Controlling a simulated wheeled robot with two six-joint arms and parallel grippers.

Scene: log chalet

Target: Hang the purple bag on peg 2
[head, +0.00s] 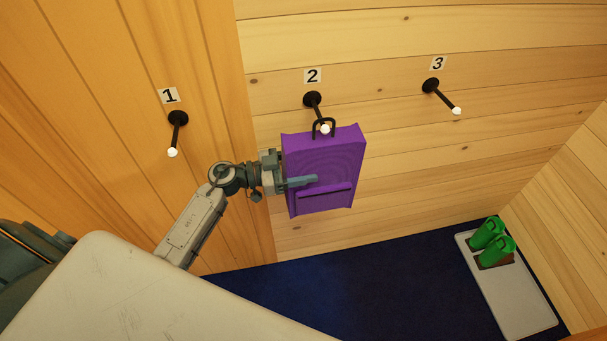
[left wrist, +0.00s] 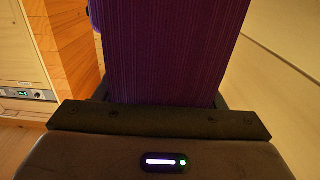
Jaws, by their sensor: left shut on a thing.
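The purple bag (head: 328,172) is upright in front of the wooden wall, just below peg 2 (head: 315,103), which has a white tip. The bag's dark loop handle (head: 323,127) is at the tip of peg 2; I cannot tell whether the peg passes through it. My left gripper (head: 300,182) is shut on the bag from its left side. In the left wrist view the purple bag (left wrist: 174,50) fills the space ahead of the gripper, and the fingertips are hidden. My right gripper is not in view.
Peg 1 (head: 176,132) is on the wall to the left and peg 3 (head: 441,96) to the right; both are bare. Green boots (head: 493,243) stand on a grey tray (head: 515,300) on the floor at right. The dark blue floor (head: 350,290) below the bag is clear.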

